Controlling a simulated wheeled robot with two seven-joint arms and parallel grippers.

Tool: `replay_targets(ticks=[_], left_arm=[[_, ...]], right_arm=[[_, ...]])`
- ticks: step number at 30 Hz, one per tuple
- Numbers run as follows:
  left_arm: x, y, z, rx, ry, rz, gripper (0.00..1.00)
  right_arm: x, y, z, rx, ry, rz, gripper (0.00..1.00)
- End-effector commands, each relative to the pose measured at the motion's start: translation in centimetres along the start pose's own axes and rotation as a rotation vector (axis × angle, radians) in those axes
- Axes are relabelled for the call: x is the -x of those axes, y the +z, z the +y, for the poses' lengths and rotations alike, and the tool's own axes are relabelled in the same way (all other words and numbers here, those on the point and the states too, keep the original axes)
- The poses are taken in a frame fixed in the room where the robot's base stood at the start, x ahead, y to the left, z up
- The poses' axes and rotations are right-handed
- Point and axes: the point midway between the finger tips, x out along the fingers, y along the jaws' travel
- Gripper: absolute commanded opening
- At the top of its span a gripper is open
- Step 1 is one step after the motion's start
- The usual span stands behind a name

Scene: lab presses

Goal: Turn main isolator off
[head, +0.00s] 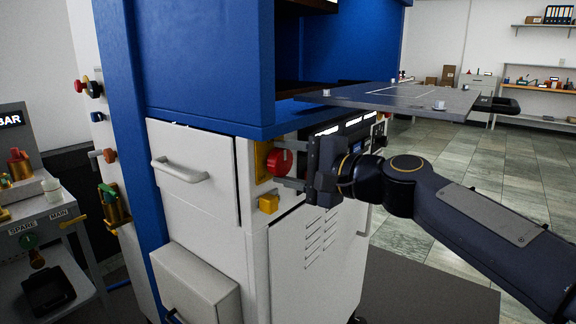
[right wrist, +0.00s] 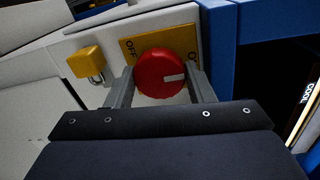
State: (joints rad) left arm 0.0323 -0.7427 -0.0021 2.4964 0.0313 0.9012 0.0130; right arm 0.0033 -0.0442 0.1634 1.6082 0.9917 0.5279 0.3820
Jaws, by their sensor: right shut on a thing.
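The main isolator is a round red knob (head: 280,163) on a yellow plate (head: 262,160), on the white cabinet front under the blue press frame. In the right wrist view the red knob (right wrist: 166,74) sits between the two grey fingers of my right gripper (right wrist: 161,88), which is shut on it. A white mark on the knob points right. The plate (right wrist: 128,48) reads "OFF" at its upper left; a label at the right is partly hidden by the knob and finger. In the head view my right gripper (head: 288,169) reaches the knob from the right. My left gripper is not in view.
A yellow padlock (head: 268,204) hangs just below the knob; it also shows in the right wrist view (right wrist: 86,62). A grey plate (head: 400,97) juts out above my right arm. A side stand (head: 45,215) with knobs and labels is at the left. Tiled floor is open at the right.

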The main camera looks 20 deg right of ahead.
Motion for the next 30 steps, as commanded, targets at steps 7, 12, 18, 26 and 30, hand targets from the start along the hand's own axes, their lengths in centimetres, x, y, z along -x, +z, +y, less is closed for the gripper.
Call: replay_targets(ticks=[7, 12, 18, 26, 30], left_arm=[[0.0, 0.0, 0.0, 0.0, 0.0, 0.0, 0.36], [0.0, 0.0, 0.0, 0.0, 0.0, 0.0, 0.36], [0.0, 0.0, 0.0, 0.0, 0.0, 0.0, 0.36], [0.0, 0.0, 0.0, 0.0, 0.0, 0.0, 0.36], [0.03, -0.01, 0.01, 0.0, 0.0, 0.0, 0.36]], right_arm=[[-0.01, -0.01, 0.09, 0.005, 0.002, 0.0, 0.26], [-0.01, 0.0, 0.08, 0.005, 0.002, 0.0, 0.64], [-0.01, 0.01, 0.05, 0.003, 0.001, 0.0, 0.7], [-0.01, 0.01, 0.03, 0.002, 0.001, 0.0, 0.7], [-0.01, 0.02, 0.0, 0.001, 0.001, -0.001, 0.7]])
